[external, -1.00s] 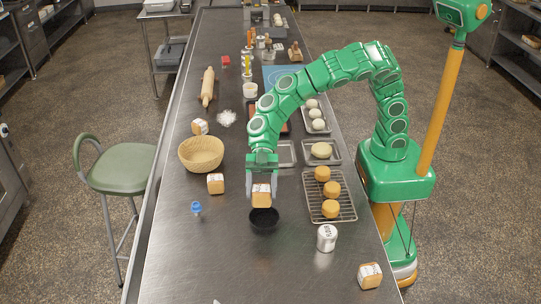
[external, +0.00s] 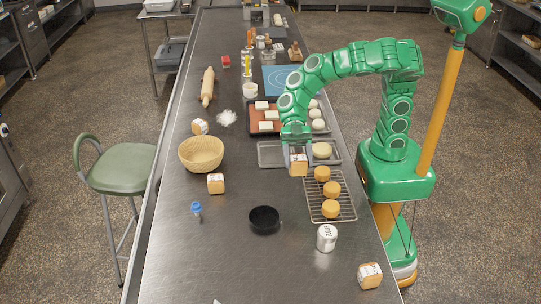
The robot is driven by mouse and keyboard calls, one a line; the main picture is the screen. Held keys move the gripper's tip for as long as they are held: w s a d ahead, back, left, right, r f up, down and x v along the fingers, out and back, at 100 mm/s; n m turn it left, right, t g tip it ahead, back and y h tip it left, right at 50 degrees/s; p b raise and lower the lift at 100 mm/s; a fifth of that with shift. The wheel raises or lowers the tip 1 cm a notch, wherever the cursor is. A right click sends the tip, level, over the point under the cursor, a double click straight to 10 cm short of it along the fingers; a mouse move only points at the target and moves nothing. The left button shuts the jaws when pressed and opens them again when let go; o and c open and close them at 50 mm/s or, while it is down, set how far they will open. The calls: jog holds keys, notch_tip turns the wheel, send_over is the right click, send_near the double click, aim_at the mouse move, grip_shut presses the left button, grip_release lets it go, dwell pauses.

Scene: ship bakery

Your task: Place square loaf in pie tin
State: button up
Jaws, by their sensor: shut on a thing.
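My gripper (external: 298,158) is shut on a square loaf (external: 299,168) with a pale, printed face. It holds the loaf near the far end of the wire rack, by the metal trays; its exact height is hard to tell. The dark round pie tin (external: 264,220) stands empty on the steel counter, nearer the camera and to the left of my gripper. Similar square loaves stand on the counter: one beside the basket (external: 216,184), one behind it (external: 200,127) and one at the near right edge (external: 370,276).
A wire rack (external: 311,203) with round cakes lies right of the tin, and a white flour can (external: 326,238) stands near it. A wicker basket (external: 201,154) and a blue-topped item (external: 197,210) are on the left. The counter (external: 210,260) in front is mostly clear.

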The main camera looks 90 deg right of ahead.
jog(key=shift+s+d, duration=0.15)
jog(key=shift+d, duration=0.1)
jog(key=w+a+f, duration=0.4)
jog(key=w+a, duration=0.1)
jog(key=w, duration=0.2)
send_over(264, 220)
jog(key=shift+f, duration=4.4)
jog(key=shift+f, duration=0.45)
jog(key=o, duration=1.1)
jog(key=shift+r, duration=0.1)
